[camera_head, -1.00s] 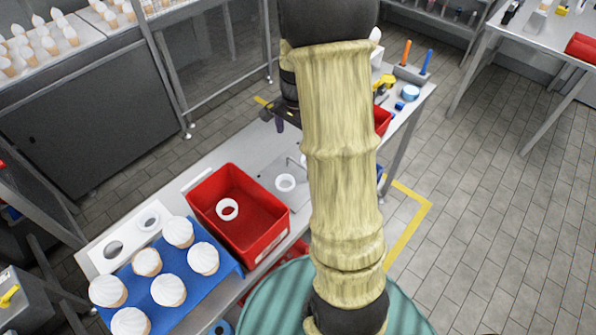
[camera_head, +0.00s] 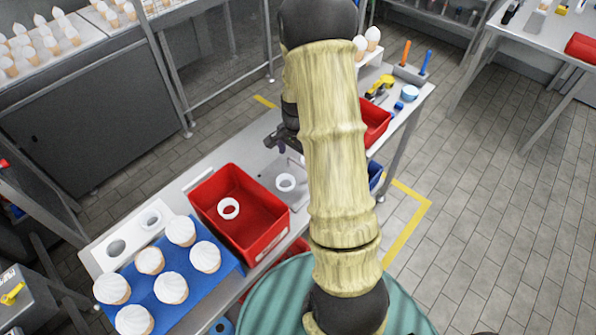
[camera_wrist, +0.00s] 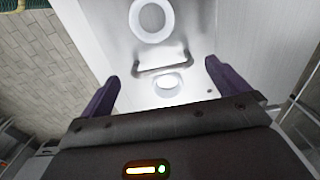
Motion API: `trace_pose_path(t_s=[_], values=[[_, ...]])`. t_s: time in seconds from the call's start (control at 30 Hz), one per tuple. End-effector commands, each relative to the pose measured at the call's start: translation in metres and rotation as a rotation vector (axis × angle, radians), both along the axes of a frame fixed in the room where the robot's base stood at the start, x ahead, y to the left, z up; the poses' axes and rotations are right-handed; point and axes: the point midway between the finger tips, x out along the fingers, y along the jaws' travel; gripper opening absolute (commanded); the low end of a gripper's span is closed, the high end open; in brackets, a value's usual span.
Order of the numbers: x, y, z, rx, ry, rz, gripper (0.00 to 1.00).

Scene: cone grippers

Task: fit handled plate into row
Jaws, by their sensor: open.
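The handled plate (camera_wrist: 135,85) is pale grey, with a bar handle (camera_wrist: 163,68) and a round opening beside it. It lies on the bench under my gripper in the wrist view, and it is partly hidden in the head view (camera_head: 268,174). My gripper (camera_wrist: 162,72) is open and empty, its two dark fingers on either side of the handle, apart from it. In the head view my gripper (camera_head: 283,140) hangs over the bench. A row of white plates with round holes (camera_head: 100,261) stands at the bench's left end.
A white ring (camera_head: 286,183) lies near the handled plate. A red crate (camera_head: 258,208) holds another ring (camera_head: 228,208). A blue tray (camera_head: 200,287) with several white-topped cones stands in front of the row. A second red bin (camera_head: 376,122) is on the right, behind my arm.

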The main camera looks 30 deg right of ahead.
Motion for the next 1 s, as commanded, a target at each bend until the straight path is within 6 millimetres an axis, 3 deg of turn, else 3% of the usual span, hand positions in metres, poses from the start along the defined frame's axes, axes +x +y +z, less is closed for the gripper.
trace_pose_path(t_s=[0.3,0.83,1.0], values=[[0.000,-0.001,-0.033,0.001,0.001,-0.001,1.00],[0.000,-0.001,-0.034,0.000,0.001,-0.001,1.00],[0.000,-0.002,-0.034,0.000,0.000,-0.003,0.69]])
